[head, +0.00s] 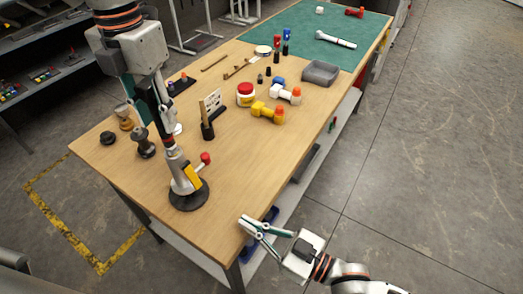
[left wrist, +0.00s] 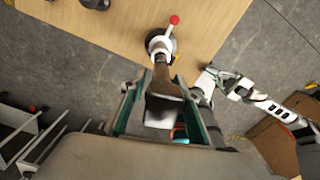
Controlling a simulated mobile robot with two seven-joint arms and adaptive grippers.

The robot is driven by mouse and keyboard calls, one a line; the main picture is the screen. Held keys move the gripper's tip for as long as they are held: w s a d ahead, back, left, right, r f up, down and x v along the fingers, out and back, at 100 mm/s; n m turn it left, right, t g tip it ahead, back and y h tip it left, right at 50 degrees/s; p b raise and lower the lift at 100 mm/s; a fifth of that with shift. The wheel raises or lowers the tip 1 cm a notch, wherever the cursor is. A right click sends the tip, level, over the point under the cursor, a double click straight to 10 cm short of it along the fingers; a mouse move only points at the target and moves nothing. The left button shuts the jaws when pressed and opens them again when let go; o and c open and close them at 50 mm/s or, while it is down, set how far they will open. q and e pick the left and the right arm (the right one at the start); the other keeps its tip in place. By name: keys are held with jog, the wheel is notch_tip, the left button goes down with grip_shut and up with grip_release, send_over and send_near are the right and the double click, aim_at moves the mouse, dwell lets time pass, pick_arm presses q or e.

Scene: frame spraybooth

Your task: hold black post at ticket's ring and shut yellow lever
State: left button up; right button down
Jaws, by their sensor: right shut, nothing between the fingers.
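The stand has a round black base (head: 188,196), a pale body and a red ball knob (head: 206,158). The yellow lever (head: 193,176) lies along the body's side. The black post (left wrist: 165,85) rises from the body. My left gripper (head: 160,125) comes down from above; in the left wrist view its teal fingers stand apart on either side of the post, with gaps showing. A small white ticket (head: 212,102) stands in a black holder behind the stand; its ring is too small to make out. My right gripper (head: 250,222) is shut and empty, off the bench's near corner.
Dark round knobs (head: 145,146) stand left on the wooden bench (head: 240,170). A red-lidded jar (head: 245,94), yellow fitting (head: 268,112) and grey tray (head: 320,73) lie farther back. The wood right of the stand is clear. A green mat (head: 320,20) covers the far end.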

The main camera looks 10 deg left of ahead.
dwell(0.3)
pick_arm(q)
notch_tip(320, 180, up, 12)
jog(key=shift+r, duration=0.1)
dwell(0.4)
